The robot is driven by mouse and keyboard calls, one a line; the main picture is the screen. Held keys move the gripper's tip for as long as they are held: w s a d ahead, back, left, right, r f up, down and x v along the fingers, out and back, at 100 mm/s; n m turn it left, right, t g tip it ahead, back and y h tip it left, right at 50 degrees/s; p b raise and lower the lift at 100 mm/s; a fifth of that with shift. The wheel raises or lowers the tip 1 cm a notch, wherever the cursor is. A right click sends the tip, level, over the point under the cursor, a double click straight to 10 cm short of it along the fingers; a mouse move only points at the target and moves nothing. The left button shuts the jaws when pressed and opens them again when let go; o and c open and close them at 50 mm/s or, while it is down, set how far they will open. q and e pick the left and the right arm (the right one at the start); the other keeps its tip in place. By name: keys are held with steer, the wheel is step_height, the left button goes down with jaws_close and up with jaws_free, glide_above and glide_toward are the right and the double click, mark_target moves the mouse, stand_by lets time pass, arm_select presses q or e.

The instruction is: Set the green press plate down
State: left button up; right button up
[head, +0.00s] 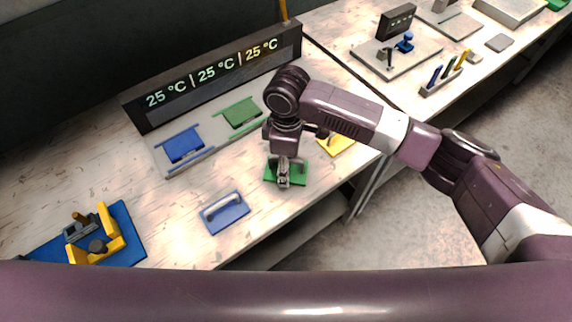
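The green press plate (299,174) is a flat green plate in the middle of the head view, near the bench's front edge. My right gripper (283,183) points down over its middle, fingers close together where the handle would be, and appears shut on it. The gripper hides the handle. The plate looks level and low over the bench; I cannot tell whether it touches the wood. My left gripper is not in view.
A blue plate with a handle (227,216) lies to the left, and a yellow plate (343,146) lies to the right behind my arm. Blue (183,144) and green (241,112) foil pieces sit before the temperature display (167,81). A blue mat with a yellow fixture (127,218) is far left.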

steer(key=shift+f, duration=0.45)
steer(key=o, duration=1.8)
steer(key=shift+f, duration=0.15)
steer(key=shift+c, duration=0.2)
step_height(320, 180, up, 11)
steer(key=b, duration=0.2)
steer(key=shift+b, duration=0.35)
steer(key=shift+r, duration=0.65)
